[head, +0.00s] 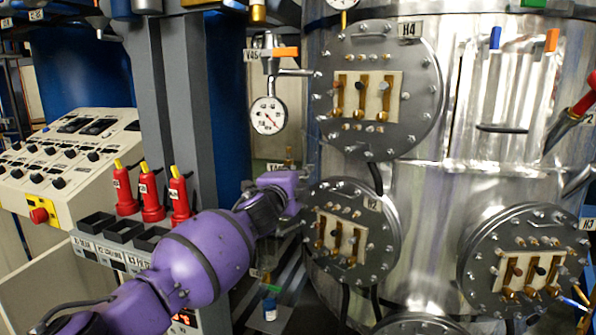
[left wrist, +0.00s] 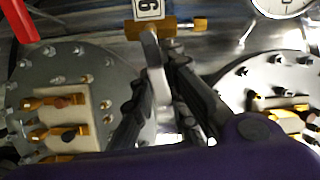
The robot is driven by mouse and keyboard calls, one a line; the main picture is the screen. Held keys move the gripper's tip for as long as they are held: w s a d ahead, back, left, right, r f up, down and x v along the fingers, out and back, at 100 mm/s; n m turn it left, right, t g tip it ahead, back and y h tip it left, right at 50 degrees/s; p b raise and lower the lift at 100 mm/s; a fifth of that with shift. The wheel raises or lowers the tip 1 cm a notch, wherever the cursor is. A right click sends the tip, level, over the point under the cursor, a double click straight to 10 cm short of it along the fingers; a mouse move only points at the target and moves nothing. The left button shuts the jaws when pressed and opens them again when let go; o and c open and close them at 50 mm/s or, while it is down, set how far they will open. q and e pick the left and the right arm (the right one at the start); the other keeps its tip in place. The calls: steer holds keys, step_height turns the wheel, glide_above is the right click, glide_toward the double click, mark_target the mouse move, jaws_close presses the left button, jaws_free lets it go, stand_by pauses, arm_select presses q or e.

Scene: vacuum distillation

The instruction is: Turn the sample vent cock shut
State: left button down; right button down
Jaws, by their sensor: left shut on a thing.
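In the left wrist view a brass cock (left wrist: 160,27) sits at the top middle, under a white tag whose text is cut off. Its pale grey lever (left wrist: 153,62) hangs down between the fingers of my left gripper (left wrist: 166,72), which is shut on it. In the head view my left gripper (head: 290,185) reaches up to the tank's left side, just above the H2 flange. A small brass piece shows just above the gripper there, but the lever is hidden behind my gripper and arm. My right gripper is in neither view.
Round bolted flanges H4 (head: 380,92), H2 (head: 352,238) and H3 (head: 527,262) stand out from the steel tank close to my gripper. A gauge (head: 268,116) hangs above it. Red handles (head: 153,193) and a control panel (head: 65,155) stand to the left.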

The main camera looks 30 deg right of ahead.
arm_select(q)
steer(key=shift+f+m, duration=0.3)
steer(key=shift+m, duration=0.5)
steer(key=shift+f, duration=0.1)
steer(key=c, duration=1.7)
jaws_free()
steer(key=v, duration=1.2)
